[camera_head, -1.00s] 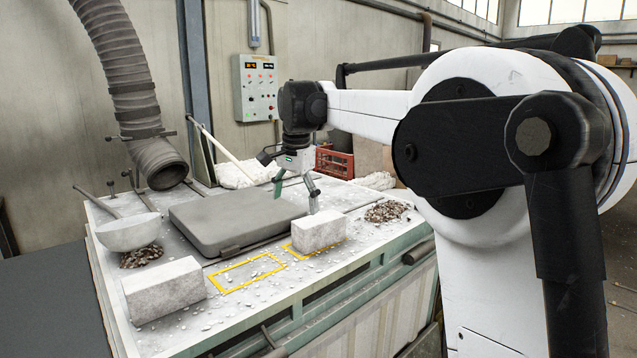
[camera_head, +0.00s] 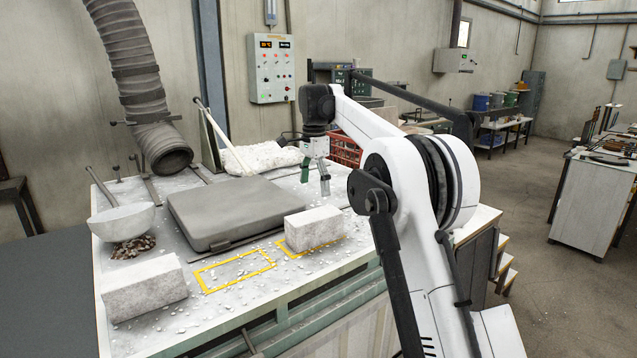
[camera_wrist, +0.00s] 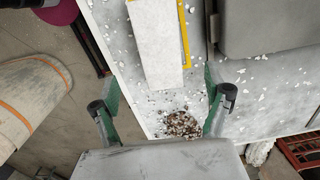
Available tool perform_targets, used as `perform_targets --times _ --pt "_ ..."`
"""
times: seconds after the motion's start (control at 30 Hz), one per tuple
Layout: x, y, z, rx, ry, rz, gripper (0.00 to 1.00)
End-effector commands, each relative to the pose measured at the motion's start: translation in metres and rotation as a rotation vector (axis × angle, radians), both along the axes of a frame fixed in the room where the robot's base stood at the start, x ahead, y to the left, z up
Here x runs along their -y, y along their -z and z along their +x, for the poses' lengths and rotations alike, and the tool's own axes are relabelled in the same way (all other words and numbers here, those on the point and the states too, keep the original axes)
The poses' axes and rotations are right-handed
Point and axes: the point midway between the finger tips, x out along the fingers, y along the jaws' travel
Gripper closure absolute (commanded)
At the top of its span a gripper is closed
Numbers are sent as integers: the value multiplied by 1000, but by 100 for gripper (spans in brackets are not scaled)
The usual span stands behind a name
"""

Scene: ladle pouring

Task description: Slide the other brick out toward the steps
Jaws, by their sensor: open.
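A whitish rectangular brick (camera_head: 314,229) lies on the bench top (camera_head: 235,316) near its front edge, partly over the right yellow outline (camera_head: 288,250). It also shows at the top of the wrist view (camera_wrist: 156,45). A second whitish brick (camera_head: 145,290) lies at the front left, beside the empty left yellow outline (camera_head: 236,270). My gripper (camera_head: 315,180) points down behind the right brick, open and empty. In the wrist view its green fingers (camera_wrist: 160,92) stand wide apart short of the brick's end, not touching it. Light steps (camera_head: 507,262) stand at the bench's right end.
A grey lid-like slab (camera_head: 235,208) lies behind the outlines. A ladle (camera_head: 124,221) sits at the left over gravel. Another gravel pile (camera_wrist: 182,124) lies near the brick's end. A red crate (camera_head: 345,151) stands behind. White crumbs litter the top.

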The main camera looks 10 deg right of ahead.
Motion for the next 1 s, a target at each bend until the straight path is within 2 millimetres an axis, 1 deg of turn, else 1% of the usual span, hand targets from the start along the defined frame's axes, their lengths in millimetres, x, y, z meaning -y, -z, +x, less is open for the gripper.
perform_targets --times 0.27,0.43,0.57,1.0 --pt "0 1 0 0 -1 0 18" --pt "0 14 0 1 -1 0 18" --pt "0 34 0 1 -1 0 18" --pt "0 107 0 1 -1 0 18"
